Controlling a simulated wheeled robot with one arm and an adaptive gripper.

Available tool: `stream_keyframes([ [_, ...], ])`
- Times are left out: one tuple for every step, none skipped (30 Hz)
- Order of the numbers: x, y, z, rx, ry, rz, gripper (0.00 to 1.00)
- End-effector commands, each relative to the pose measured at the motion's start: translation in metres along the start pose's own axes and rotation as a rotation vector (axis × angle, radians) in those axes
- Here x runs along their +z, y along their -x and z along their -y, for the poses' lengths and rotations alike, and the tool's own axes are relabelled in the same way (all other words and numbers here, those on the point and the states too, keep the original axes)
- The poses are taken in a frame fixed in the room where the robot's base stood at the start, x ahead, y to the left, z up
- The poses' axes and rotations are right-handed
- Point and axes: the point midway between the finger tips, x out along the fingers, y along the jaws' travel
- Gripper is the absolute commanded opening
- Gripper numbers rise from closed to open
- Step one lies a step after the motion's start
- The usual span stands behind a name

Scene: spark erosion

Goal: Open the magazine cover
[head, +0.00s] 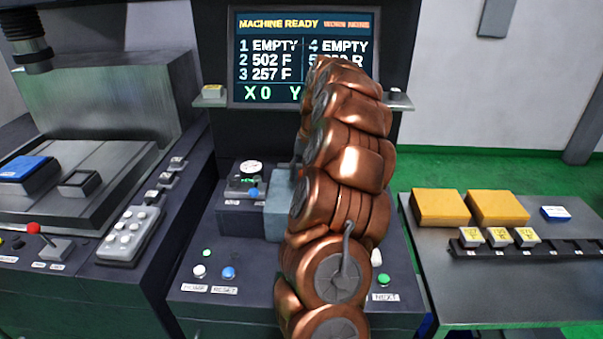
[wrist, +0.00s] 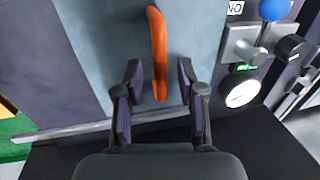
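The magazine cover looks to be the blue-grey panel (wrist: 90,50) that fills the upper left of the wrist view. An orange bar handle (wrist: 157,50) stands out from it. My gripper (wrist: 159,72) is open, with one finger on each side of the handle and a visible gap to both. In the head view, a blue-grey block (head: 279,220), likely the same cover, shows left of my arm. My arm hides the rest of it, the handle and my gripper there.
Right of the panel in the wrist view are a blue-knobbed lever (wrist: 273,9) and a round gauge (wrist: 242,93). The screen (head: 275,50) reads MACHINE READY. A side table (head: 480,290) holds yellow boxes (head: 440,207) and a black rack (head: 560,248). A keypad (head: 128,235) lies left.

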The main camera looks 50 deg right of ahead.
Motion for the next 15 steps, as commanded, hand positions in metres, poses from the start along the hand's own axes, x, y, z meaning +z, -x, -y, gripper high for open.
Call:
stream_keyframes([
  [0.0003,-0.0011,-0.0001,0.000,0.000,0.001,0.39],
  [0.0003,-0.0019,-0.0001,0.000,0.000,0.001,0.39],
  [0.0002,-0.0025,-0.0002,0.000,0.000,0.000,0.39],
  [0.0003,-0.0028,-0.0002,0.000,0.000,0.000,0.39],
  [0.0002,-0.0030,-0.0002,0.000,0.000,0.000,0.39],
  [0.0002,-0.0033,-0.0002,0.000,0.000,0.000,0.39],
  [0.0002,-0.0033,-0.0002,0.000,0.000,0.000,0.39],
  [0.0002,-0.0033,-0.0003,0.000,0.000,0.000,0.39],
  [0.0001,-0.0033,-0.0003,0.000,0.000,0.000,0.39],
  [0.0002,-0.0033,-0.0002,0.000,0.000,0.000,0.39],
  [0.0002,-0.0033,-0.0002,0.000,0.000,0.000,0.39],
  [0.0002,-0.0032,-0.0002,0.000,0.000,0.000,0.35],
  [0.0002,-0.0032,-0.0002,0.000,0.000,0.000,0.32],
  [0.0002,-0.0032,-0.0002,0.000,0.000,0.000,0.29],
  [0.0002,-0.0032,-0.0002,0.000,0.000,0.000,0.24],
])
